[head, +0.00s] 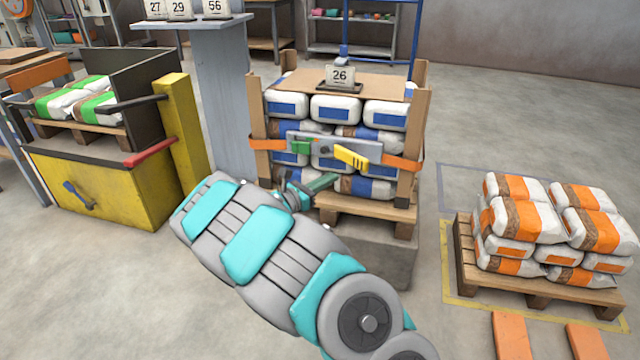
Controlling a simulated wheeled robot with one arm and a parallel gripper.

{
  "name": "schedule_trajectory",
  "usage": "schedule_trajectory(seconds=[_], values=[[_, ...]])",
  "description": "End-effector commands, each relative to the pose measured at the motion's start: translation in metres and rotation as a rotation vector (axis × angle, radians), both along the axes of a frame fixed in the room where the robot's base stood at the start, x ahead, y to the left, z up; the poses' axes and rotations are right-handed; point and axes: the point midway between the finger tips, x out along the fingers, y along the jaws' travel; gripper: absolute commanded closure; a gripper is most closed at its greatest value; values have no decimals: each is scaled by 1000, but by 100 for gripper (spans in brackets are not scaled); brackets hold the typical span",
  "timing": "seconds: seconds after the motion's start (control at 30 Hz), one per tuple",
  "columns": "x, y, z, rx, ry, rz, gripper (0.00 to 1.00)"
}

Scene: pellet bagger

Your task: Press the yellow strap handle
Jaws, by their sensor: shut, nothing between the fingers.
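The yellow strap handle (352,156) sits on the right part of a grey bar (318,144) across the front of a stacked pallet. An orange strap (402,163) runs from the bar around the corner boards. A green part (302,147) sits at the bar's left. My gripper (334,178) is shut and empty, just below and left of the yellow handle in the picture. Whether it touches the handle or the bags behind cannot be told. My arm covers the area to the lower left of the stack.
White and blue bags (336,108) fill the strapped pallet, with a card marked 26 (340,76) on top. A pallet of orange and white bags (520,232) stands right. A yellow bin station (100,185) and yellow post (182,130) stand left. Floor between the pallets is clear.

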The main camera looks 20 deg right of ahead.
Motion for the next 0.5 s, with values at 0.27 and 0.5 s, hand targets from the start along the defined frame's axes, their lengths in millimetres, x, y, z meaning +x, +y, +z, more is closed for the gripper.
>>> schedule_trajectory(seconds=[0.27,0.5], values=[[22,-49,-1,2,1,-1,100],[33,-72,-1,2,0,1,100]])
